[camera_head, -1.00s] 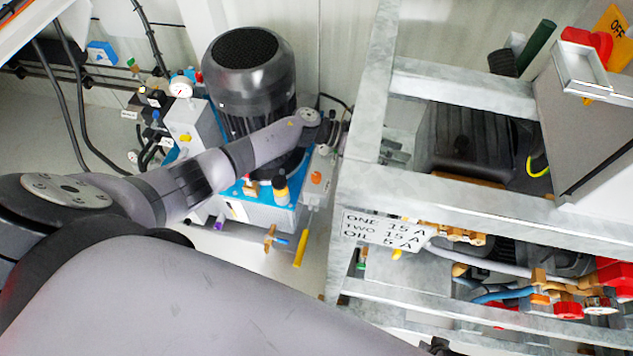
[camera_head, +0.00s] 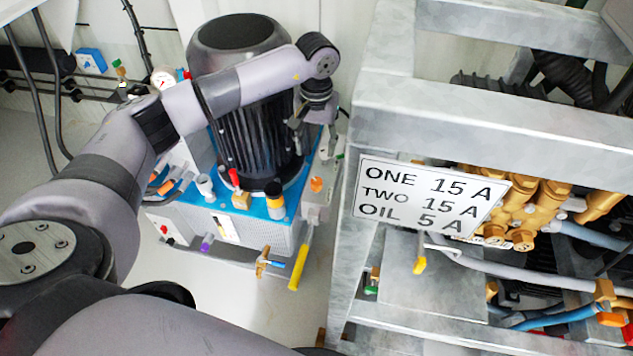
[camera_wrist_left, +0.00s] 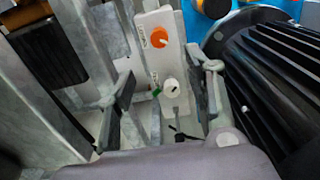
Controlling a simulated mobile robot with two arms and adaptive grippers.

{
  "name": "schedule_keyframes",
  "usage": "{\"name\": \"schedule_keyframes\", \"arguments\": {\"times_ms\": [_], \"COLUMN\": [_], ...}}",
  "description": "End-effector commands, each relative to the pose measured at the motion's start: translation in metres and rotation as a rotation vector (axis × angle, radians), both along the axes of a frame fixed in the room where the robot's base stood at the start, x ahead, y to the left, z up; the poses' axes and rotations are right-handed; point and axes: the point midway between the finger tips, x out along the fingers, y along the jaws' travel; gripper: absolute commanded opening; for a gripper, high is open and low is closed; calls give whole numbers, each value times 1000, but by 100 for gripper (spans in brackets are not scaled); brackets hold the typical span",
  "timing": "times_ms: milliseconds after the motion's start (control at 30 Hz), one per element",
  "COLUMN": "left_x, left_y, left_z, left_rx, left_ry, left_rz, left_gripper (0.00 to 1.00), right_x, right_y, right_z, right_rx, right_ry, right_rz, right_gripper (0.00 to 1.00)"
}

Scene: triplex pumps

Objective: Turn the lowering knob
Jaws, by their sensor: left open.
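A pale control box (camera_wrist_left: 160,62) shows between the fingers of my left gripper (camera_wrist_left: 167,76) in the left wrist view. It carries an orange knob (camera_wrist_left: 159,38) and, below it, a white knob (camera_wrist_left: 171,87) with a dark mark. Their labels are too small to read. A small green part (camera_wrist_left: 155,92) sits beside the white knob. In the head view, the orange knob (camera_head: 316,184) shows on the box beside the motor. My left gripper (camera_head: 314,122) is open above the box and partly hidden by its wrist. I see no contact with either knob. My right gripper is out of view.
A dark finned motor (camera_head: 250,120) stands on a blue-topped unit (camera_head: 240,205) close beside the gripper. A grey steel frame (camera_head: 400,110) with a white sign (camera_head: 425,200) stands to the right. A yellow handle (camera_head: 300,265) sticks out below the box.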

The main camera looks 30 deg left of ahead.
Motion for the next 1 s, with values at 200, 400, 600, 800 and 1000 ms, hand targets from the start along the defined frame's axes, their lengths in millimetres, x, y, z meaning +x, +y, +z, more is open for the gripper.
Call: {"name": "schedule_keyframes", "arguments": {"times_ms": [200, 400, 600, 800, 1000], "left_x": [-1, -1, 0, 0, 0], "left_y": [0, -1, -1, -1, -1], "left_z": [-53, -96, -124, -135, -136], "left_rx": [-1, -4, -5, -3, -3], "left_ry": [6, 4, 2, 1, 0], "left_rz": [2, 3, 3, 2, 2], "left_gripper": [48, 48, 48, 48, 48], "right_x": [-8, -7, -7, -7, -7], "right_y": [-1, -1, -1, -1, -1], "right_z": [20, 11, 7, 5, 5], "right_rx": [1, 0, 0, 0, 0], "right_ry": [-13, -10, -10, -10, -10], "right_rz": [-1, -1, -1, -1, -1], "right_gripper": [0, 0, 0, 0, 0]}}
